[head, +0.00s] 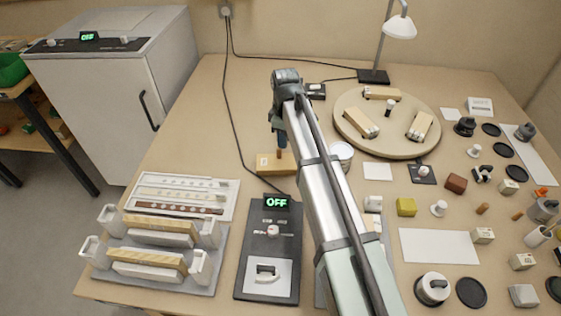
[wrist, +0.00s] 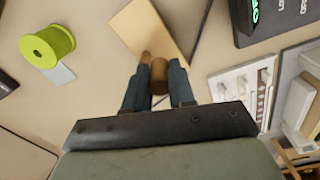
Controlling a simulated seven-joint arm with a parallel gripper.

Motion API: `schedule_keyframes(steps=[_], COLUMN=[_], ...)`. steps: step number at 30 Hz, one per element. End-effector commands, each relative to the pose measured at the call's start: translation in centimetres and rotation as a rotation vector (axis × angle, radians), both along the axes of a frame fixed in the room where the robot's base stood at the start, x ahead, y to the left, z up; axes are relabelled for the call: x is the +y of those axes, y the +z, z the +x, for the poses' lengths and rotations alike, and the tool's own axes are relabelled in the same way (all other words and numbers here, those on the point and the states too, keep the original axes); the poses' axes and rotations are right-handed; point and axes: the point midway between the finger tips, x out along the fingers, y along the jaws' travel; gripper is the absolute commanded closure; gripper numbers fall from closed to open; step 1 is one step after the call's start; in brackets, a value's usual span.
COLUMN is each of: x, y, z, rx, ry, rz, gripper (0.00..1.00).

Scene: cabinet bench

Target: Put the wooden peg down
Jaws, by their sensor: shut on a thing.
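My gripper (wrist: 159,72) is shut on a brown wooden peg (wrist: 159,78), which sits between the two dark blue fingers in the wrist view. A pale wooden block (wrist: 163,27) lies just beyond the fingertips. In the head view my gripper (head: 281,150) points down over the wooden block (head: 268,164), and the peg is too hidden to make out. I cannot tell whether the peg touches the block.
A black panel with an OFF display (head: 276,203) stands in front of the block, and a white tray of strips (head: 228,199) is at front left. A yellow-green spool (wrist: 47,46) shows in the wrist view. A round board (head: 415,151) stands at back right. Bench left of the block is clear.

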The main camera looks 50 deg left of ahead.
Motion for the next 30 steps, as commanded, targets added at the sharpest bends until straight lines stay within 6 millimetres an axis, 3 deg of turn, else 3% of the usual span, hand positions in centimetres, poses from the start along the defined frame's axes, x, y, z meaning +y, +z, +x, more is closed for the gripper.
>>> schedule_keyframes(steps=[3,17,30], x=[0.9,0.8,0.7], y=[0.4,0.0,-5.7], z=[-0.1,-0.1,-0.1], rx=[0.003,0.012,0.013], ry=[-0.076,-0.32,-0.324], rz=[-0.004,-0.018,-0.018], gripper=[1.0,1.0,1.0])
